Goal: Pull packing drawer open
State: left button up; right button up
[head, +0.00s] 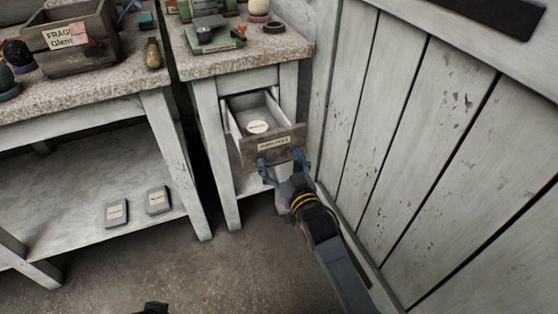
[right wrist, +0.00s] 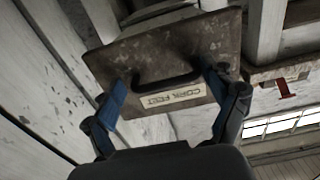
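The packing drawer (head: 268,149) stands pulled out of the small bench (head: 232,72) in the head view. A pale round piece (head: 258,127) lies inside it. In the right wrist view the drawer front (right wrist: 205,50) is brown and worn, with a dark bar handle (right wrist: 165,82) and a label that seems to read "CORK FEET". My right gripper (head: 283,164) is at the drawer front. In the right wrist view its blue fingers (right wrist: 166,92) stand wide apart, one at each side of the handle, and do not close on it. My left gripper is not clearly visible.
A white plank wall (head: 400,120) rises close to the right of my right arm. A larger bench (head: 80,105) stands at left, bearing a wooden crate (head: 75,45); two small grey boxes (head: 116,213) lie on its lower shelf. The floor (head: 230,280) in front is clear.

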jog(key=shift+a, duration=0.1)
dwell(0.3)
jog(key=shift+s, duration=0.2)
jog(key=v, duration=1.1)
jog(key=shift+s, duration=0.3)
